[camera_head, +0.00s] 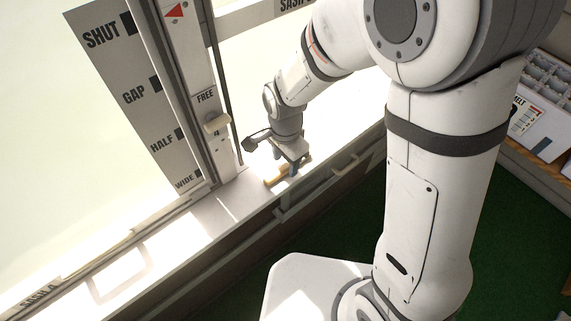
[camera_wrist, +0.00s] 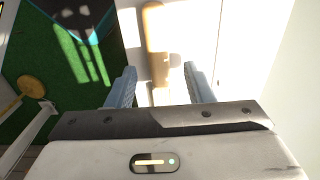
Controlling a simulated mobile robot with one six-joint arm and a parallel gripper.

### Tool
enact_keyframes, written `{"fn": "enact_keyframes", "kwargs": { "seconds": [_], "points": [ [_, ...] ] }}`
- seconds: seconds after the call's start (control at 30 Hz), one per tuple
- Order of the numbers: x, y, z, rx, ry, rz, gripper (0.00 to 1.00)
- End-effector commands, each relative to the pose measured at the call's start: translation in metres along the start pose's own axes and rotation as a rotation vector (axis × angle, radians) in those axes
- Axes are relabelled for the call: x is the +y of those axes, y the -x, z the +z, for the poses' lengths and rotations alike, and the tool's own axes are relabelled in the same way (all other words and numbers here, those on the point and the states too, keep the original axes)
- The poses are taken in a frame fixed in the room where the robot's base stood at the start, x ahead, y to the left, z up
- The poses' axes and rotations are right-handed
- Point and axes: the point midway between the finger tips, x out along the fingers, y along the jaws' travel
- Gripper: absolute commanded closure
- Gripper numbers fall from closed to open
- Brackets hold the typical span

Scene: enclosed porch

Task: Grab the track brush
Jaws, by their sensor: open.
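The track brush shows in the wrist view as a tan wooden handle (camera_wrist: 155,35) lying on the pale sill. It runs from the top of the view down between the fingers of my gripper (camera_wrist: 159,72). In the head view the brush (camera_head: 273,182) is a small yellow-tan piece on the sill, partly hidden by my gripper (camera_head: 287,166). My gripper is open over it, with a finger on each side of the handle. I cannot tell whether the fingers touch it. The bristles are not clear.
The window frame post (camera_head: 185,100) with a latch (camera_head: 216,124) stands left of my gripper. A handle bar (camera_head: 345,164) sticks out from the sill's front. Green floor (camera_head: 335,225) lies below. A white box (camera_head: 540,125) stands at the right.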

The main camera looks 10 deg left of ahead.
Motion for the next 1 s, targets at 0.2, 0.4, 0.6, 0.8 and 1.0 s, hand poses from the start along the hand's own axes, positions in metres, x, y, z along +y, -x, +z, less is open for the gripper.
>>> {"fn": "enact_keyframes", "kwargs": {
  "seconds": [0.2,0.4,0.6,0.8,1.0],
  "points": [
    [0.0001,-0.0165,-0.0002,0.000,0.000,0.000,0.53],
    [0.0000,-0.0165,-0.0004,0.000,-0.001,-0.001,0.54],
    [0.0001,-0.0164,-0.0006,0.000,-0.001,-0.001,0.70],
    [0.0002,-0.0163,-0.0008,0.000,-0.002,-0.001,0.86],
    [0.0002,-0.0162,-0.0010,0.000,-0.002,-0.001,1.00]
  ]
}}
